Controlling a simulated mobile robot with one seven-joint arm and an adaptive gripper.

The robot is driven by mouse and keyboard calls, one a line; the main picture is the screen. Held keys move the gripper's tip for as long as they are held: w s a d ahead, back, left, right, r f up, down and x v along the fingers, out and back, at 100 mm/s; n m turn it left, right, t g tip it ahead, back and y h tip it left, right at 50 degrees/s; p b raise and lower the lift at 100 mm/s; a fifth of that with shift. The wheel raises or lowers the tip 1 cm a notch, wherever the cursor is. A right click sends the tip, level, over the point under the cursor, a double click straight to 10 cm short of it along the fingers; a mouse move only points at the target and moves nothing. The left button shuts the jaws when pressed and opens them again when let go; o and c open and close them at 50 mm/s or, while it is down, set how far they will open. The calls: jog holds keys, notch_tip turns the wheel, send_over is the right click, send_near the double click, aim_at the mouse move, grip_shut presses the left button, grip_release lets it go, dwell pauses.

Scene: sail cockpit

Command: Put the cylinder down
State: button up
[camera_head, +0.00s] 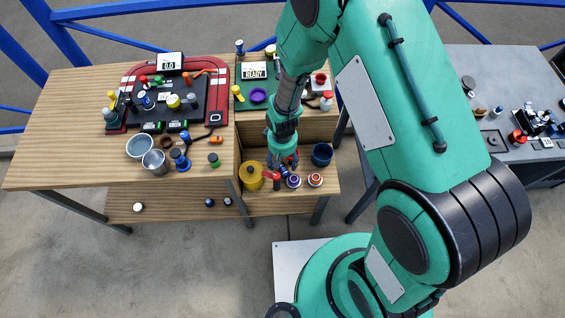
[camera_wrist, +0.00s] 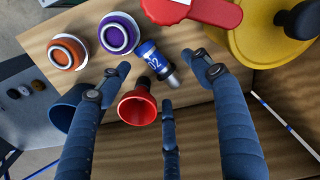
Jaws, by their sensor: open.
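A small blue cylinder (camera_wrist: 150,57) with a white "O2" label and a grey end shows in the wrist view on the wooden surface, just beyond my fingertips. My gripper (camera_wrist: 165,85) is open, with its blue-grey fingers spread and nothing held between them. In the head view my gripper (camera_head: 284,162) reaches down into the wooden bay at the front of the bench. The cylinder is small there and partly hidden by the fingers. Whether a finger touches it is unclear.
A red cup (camera_wrist: 138,106) is close to the fingers. Purple-ringed (camera_wrist: 119,33) and orange-ringed (camera_wrist: 67,52) pieces stand to the left. A red-handled item (camera_wrist: 195,12) and yellow pot (camera_wrist: 270,40) crowd the far side. A blue cup (camera_head: 321,154) stands right of my gripper.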

notch_tip(320, 180, up, 9)
jog(key=p, duration=0.2)
jog(key=shift+f, duration=0.1)
dwell(0.8)
notch_tip(320, 180, up, 14)
jog(key=r+m+t, duration=0.1)
send_over(282, 165)
jog(key=w+d, duration=0.2)
jog(key=d, duration=0.2)
jog(key=s+d+r+m+t, duration=0.15)
jog(key=d+r, duration=0.25)
jog(key=r, duration=0.8)
jog(key=s+d+r+m+t, duration=0.1)
jog(key=s+d+r, duration=0.3)
jog(key=s+r, duration=0.5)
jog(key=s+d+r+m+t, duration=0.1)
jog(key=s+d+r+t, duration=0.1)
jog(key=s+d+r, duration=0.3)
jog(key=s+r, duration=0.4)
jog(key=shift+d+r+m, duration=0.2)
jog(key=shift+r+m, duration=0.05)
jog(key=shift+m, duration=0.1)
